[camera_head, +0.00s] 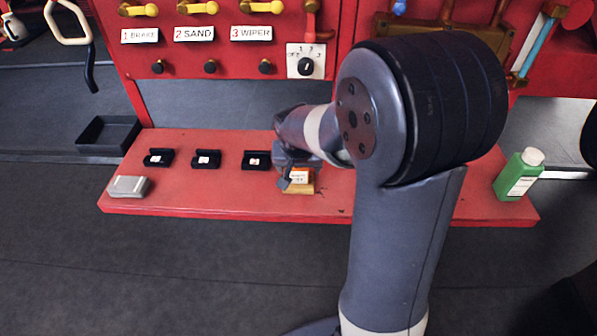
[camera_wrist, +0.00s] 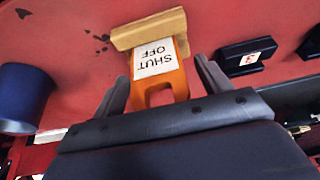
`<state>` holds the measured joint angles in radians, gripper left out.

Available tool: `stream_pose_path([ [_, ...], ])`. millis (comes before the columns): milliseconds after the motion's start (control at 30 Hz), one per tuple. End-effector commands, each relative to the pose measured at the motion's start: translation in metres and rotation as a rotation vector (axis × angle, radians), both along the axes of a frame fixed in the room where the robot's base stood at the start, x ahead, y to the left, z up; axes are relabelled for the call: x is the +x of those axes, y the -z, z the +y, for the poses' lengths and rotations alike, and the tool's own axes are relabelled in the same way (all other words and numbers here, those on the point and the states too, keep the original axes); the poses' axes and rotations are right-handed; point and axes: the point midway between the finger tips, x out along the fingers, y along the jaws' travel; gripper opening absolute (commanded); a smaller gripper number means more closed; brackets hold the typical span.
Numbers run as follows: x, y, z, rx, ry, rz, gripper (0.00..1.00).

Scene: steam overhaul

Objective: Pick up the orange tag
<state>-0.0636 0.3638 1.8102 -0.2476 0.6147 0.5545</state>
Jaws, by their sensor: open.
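The orange tag (camera_wrist: 176,84) has a white label reading "SHUT OFF", upside down in the wrist view. It sits at a tan wooden block (camera_wrist: 150,28) on the red shelf. In the head view the tag (camera_head: 308,175) is partly covered by my gripper (camera_head: 297,172). In the wrist view my gripper (camera_wrist: 161,70) is open, with one finger on each side of the tag. A gap shows beside both fingers, so I see no grip on it. The tag's open loop points toward my palm.
The red shelf (camera_head: 220,200) carries several black holders (camera_head: 206,159) left of the tag, a grey box (camera_head: 129,186) and a green bottle (camera_head: 518,176). A blue cup (camera_wrist: 22,98) stands near my gripper. A black tray (camera_head: 108,135) is at the left. Yellow-handled levers (camera_head: 197,8) line the panel above.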

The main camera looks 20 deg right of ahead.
Motion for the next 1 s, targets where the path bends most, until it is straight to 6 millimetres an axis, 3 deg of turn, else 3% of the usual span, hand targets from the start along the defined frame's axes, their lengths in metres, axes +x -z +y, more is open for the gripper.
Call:
stream_pose_path([
  [233,0.0006,0.0015,-0.0003,0.0,0.0,0.0,0.73],
  [800,0.0006,0.0012,-0.0001,0.0,0.0,0.0,0.26],
  [1000,0.0006,0.0009,-0.0001,0.0,0.001,0.0,0.24],
])
